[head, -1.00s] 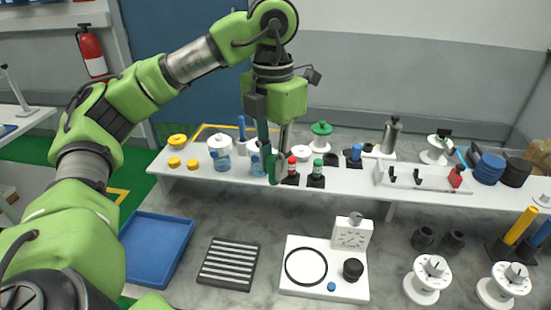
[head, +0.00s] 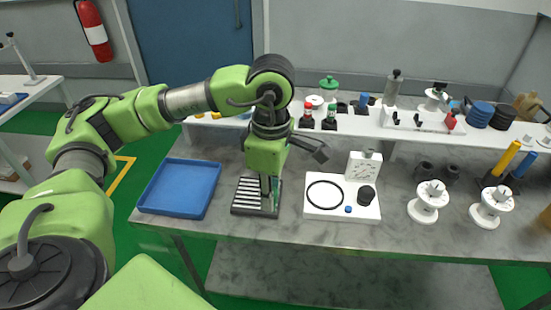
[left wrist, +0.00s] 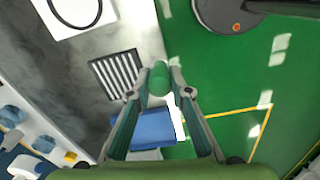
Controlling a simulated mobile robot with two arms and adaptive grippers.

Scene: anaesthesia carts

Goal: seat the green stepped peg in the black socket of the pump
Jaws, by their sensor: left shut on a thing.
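My left gripper (head: 270,193) points down over the black striped rack on the bench. In the left wrist view its fingertips are shut on the green stepped peg (left wrist: 159,78), seen nearly end-on. In the head view the peg is mostly hidden by the fingers. The pump is a white base (head: 325,211) with an upright gauge block, a black ring and a small blue button. Its black socket (head: 367,195) stands at the front right of the base, to the right of my gripper. In the left wrist view part of the pump (left wrist: 96,22) shows at top left. My right gripper is out of view.
A blue tray (head: 181,212) lies left of the striped rack (head: 247,207). White spools (head: 429,203) and dark cylinders stand right of the pump. A white shelf (head: 345,125) behind carries jars and bottles. The bench's front edge is close to the rack.

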